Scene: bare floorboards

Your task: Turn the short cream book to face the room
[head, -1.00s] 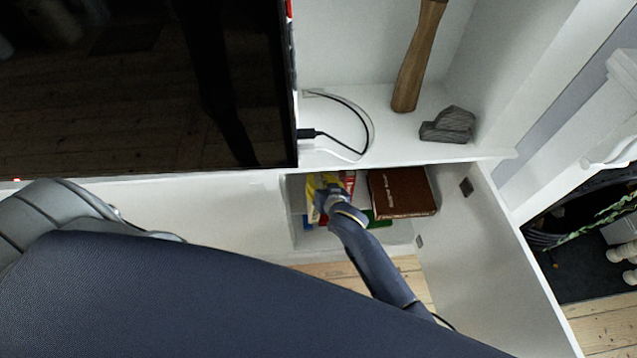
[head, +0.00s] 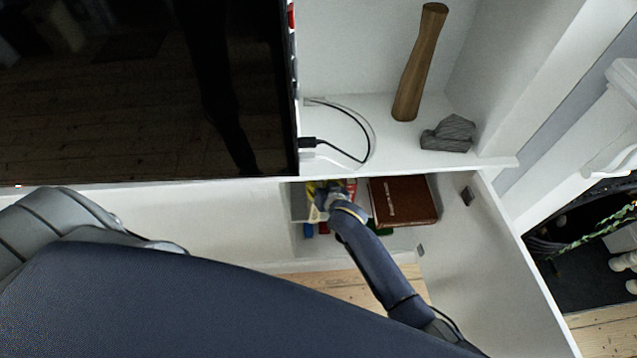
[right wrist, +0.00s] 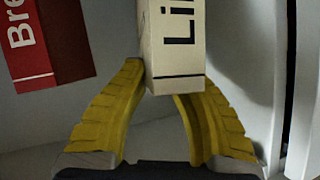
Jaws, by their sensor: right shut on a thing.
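The short cream book (right wrist: 172,45) stands in the right wrist view with dark letters "Li" on its near face. My right gripper (right wrist: 164,88) has its two yellow fingers shut on the lower end of this book, one on each side. In the head view the right gripper (head: 325,194) reaches into the low compartment under the shelf, and its wrist hides most of what it holds. I cannot make out the cream book clearly there. My left gripper is not in view.
A red book (right wrist: 48,42) stands left of the cream one, with a gap. A brown book (head: 403,201) lies right of my gripper. The white shelf (head: 400,150) above holds a hammer-like wooden handle (head: 420,62), a grey block (head: 449,133) and a cable (head: 345,135).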

